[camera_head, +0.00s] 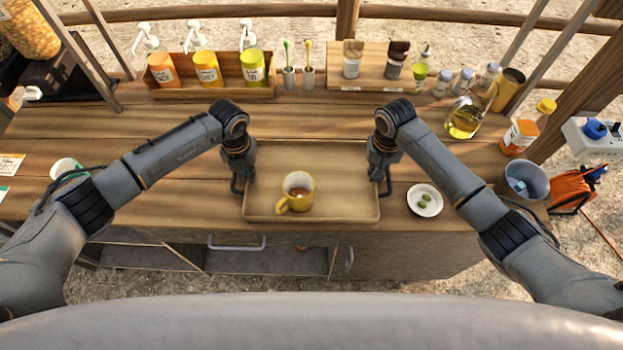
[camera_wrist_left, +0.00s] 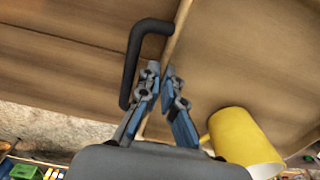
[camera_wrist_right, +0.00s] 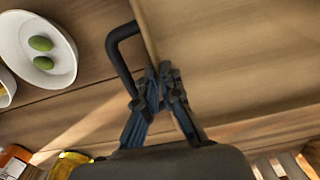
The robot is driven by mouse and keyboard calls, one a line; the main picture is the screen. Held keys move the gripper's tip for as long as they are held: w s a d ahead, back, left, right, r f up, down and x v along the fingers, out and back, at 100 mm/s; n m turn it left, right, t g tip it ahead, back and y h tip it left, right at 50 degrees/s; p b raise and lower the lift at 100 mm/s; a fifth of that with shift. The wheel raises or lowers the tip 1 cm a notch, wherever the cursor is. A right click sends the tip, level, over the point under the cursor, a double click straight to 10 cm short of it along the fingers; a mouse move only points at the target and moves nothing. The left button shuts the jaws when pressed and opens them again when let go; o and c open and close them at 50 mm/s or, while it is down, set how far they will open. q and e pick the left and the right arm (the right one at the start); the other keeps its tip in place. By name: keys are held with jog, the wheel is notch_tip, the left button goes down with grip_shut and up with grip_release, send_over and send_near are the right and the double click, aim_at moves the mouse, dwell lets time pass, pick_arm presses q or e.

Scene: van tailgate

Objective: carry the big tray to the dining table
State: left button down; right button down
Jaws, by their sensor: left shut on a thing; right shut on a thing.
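The big tray (camera_head: 330,160) is light wood with a black handle on each short side. It lies level over the front part of the wooden counter; I cannot tell whether it touches it. A yellow mug (camera_head: 297,193) with brown contents stands upright on it, also seen in the left wrist view (camera_wrist_left: 240,138). My left gripper (camera_head: 240,182) is shut on the tray's left rim beside the handle (camera_wrist_left: 135,60). My right gripper (camera_head: 383,182) is shut on its right rim beside the other handle (camera_wrist_right: 115,55). I cannot identify a dining table.
A white plate with green olives (camera_head: 424,200) sits right of the tray. A white cup (camera_head: 66,168) is at left. A drawer handle (camera_head: 236,243) shows below the counter.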

pick_arm(q)
jog(key=shift+w+r, duration=0.1)
jog(key=shift+r, duration=0.1)
pick_arm(e)
jog(key=shift+r, duration=0.15)
